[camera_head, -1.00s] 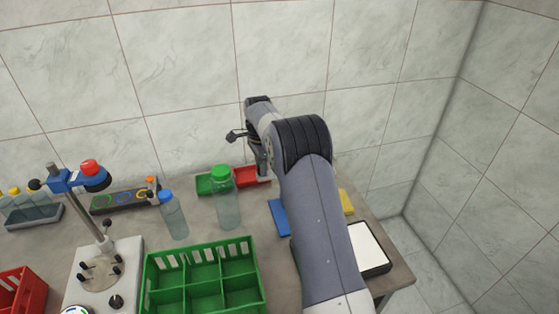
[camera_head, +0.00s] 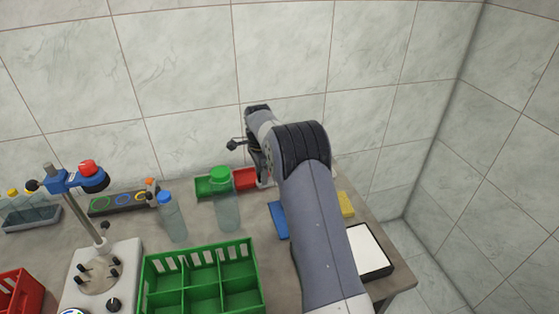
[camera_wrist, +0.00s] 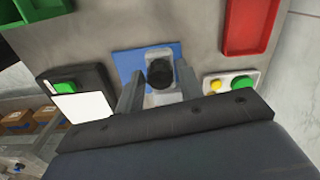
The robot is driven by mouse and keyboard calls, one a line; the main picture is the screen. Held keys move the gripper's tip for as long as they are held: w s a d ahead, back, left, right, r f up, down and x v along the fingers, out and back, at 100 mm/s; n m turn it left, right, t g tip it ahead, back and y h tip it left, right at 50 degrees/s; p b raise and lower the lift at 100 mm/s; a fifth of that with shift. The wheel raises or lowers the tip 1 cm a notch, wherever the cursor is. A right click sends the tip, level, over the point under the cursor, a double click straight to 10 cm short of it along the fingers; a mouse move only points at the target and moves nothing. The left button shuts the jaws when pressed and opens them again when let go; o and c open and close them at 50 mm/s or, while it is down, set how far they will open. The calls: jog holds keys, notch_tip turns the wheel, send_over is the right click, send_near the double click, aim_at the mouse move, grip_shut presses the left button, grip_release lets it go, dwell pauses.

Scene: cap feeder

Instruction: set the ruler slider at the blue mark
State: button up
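In the wrist view my gripper (camera_wrist: 160,76) is open, its two grey fingers standing apart. Between and beyond them, a round black knob (camera_wrist: 160,73) sits on a light grey block (camera_wrist: 158,54) on a blue plate (camera_wrist: 128,58). I cannot tell how near the fingertips are to the knob, and I see no contact. No ruler scale or blue mark can be made out, and I cannot tell whether this knob is the slider. In the head view my arm hides most of this spot; a blue plate (camera_head: 279,219) shows at its left.
A red tray (camera_wrist: 251,24) and a panel with a green button (camera_wrist: 243,82) lie to the right in the wrist view. A white-faced black device (camera_wrist: 82,112) is at left. In the head view a green crate (camera_head: 205,250) and a green-capped bottle (camera_head: 226,205) stand left of my arm.

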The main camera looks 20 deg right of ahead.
jog(key=shift+o, duration=0.5)
jog(key=shift+r, duration=0.1)
notch_tip(320, 180, up, 5)
jog(key=p, duration=0.4)
jog(key=shift+r, duration=0.2)
jog(key=shift+r+p, duration=0.55)
jog(key=shift+r, duration=0.7)
jog(key=shift+f, duration=0.15)
notch_tip(320, 180, down, 8)
jog(key=b, duration=0.5)
jog(key=shift+f, duration=0.15)
jog(key=shift+r, duration=0.8)
jog(key=shift+f, duration=0.1)
